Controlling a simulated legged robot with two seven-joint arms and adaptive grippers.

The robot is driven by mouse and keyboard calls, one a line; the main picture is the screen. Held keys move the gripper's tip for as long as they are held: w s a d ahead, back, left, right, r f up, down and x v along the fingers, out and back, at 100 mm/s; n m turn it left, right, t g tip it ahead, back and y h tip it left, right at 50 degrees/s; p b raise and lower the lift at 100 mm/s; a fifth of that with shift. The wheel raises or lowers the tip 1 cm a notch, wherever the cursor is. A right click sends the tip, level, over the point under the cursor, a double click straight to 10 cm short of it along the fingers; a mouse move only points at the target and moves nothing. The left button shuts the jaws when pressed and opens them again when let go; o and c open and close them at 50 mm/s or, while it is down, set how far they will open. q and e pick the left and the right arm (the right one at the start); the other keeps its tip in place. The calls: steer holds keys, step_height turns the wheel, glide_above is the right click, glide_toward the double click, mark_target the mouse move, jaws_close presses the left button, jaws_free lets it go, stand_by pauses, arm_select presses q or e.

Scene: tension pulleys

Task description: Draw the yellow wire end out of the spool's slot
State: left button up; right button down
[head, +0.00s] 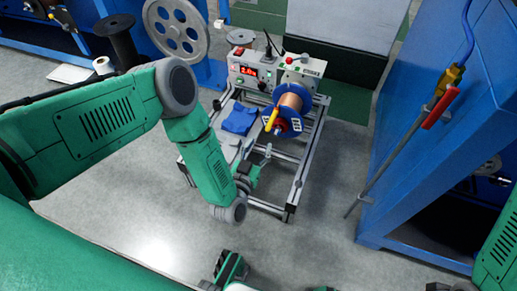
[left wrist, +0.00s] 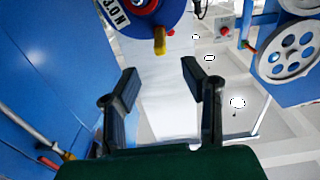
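The spool (head: 291,104) carries copper wire between blue flanges and sits on the bench machine in the head view. Its blue flange shows at the top of the left wrist view (left wrist: 118,20). The yellow wire end (head: 271,120) sticks out at the spool's near face; it also shows in the left wrist view (left wrist: 160,42). The slot itself is not clear. My left gripper (head: 264,154) is below the spool, open and empty; in the left wrist view its fingers (left wrist: 158,78) are apart, with the yellow end beyond their tips. A green and black part, likely my right gripper (head: 230,268), shows at the bottom edge, its fingers unclear.
The spool stands on a metal frame (head: 299,182) with a control box (head: 252,72) behind. A blue cloth (head: 239,119) lies left of the spool. A tall blue cabinet (head: 430,130) with a rod stands at right. Floor (head: 325,225) is clear in front.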

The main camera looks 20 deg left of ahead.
mark_target(267, 131)
arm_select(q)
steer(key=w+b, duration=0.3)
steer(key=w, duration=0.3)
steer(key=shift+w+d+f, duration=0.1)
steer(key=shift+w, duration=1.15)
jaws_close()
